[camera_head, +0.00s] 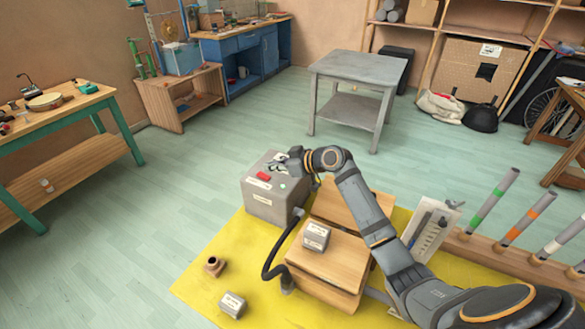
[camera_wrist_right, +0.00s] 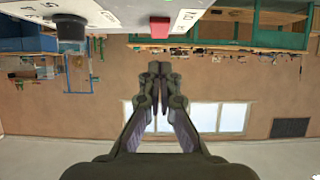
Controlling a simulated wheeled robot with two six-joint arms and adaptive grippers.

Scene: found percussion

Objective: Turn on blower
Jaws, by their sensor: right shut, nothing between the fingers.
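The blower looks to be the grey box (camera_head: 262,207) standing on the yellow mat in the head view. A red switch (camera_head: 263,176) and pale labels are on its top. In the right wrist view the box's pale face (camera_wrist_right: 120,12) runs along the top edge, with the red switch (camera_wrist_right: 160,27) and a black knob (camera_wrist_right: 70,30) on it. My right gripper (camera_head: 277,164) is over the back part of the box top. Its fingertips (camera_wrist_right: 160,70) are together and empty, apart from the red switch in the wrist view. My left gripper is not in view.
A black hose (camera_head: 270,258) curves from the box to a wooden stand (camera_head: 325,262). A small labelled grey block (camera_head: 316,236) sits on the stand; another (camera_head: 232,304) and a brown fitting (camera_head: 215,266) are on the yellow mat (camera_head: 228,247). A grey table (camera_head: 360,67) stands behind.

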